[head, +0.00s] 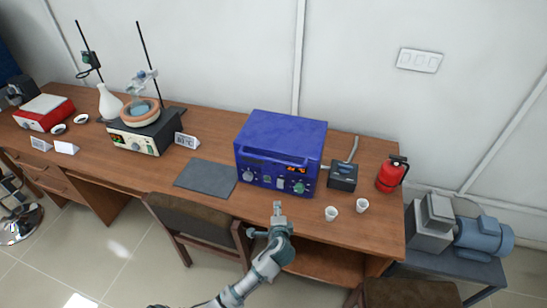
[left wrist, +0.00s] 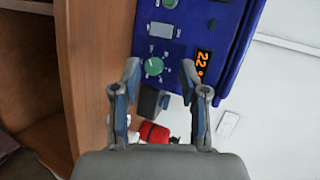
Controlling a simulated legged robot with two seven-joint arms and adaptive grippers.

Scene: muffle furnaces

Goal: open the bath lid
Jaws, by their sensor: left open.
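A blue box-shaped device (head: 280,150) stands on the wooden desk; I cannot tell whether it is the bath. In the left wrist view the blue front panel (left wrist: 177,30) appears sideways, with the green knob (left wrist: 154,67) beyond my fingers. My left gripper (head: 278,207) is open and empty, in front of the device near the desk's front edge; its fingers also show in the left wrist view (left wrist: 167,82). My right gripper is out of view.
A small dark box (head: 343,176), red extinguisher (head: 391,174) and two white cups (head: 346,209) stand right of the device. A dark mat (head: 206,178) lies left of it. A round brown bowl (head: 139,111) sits on a heater further left. A chair (head: 200,225) stands in front.

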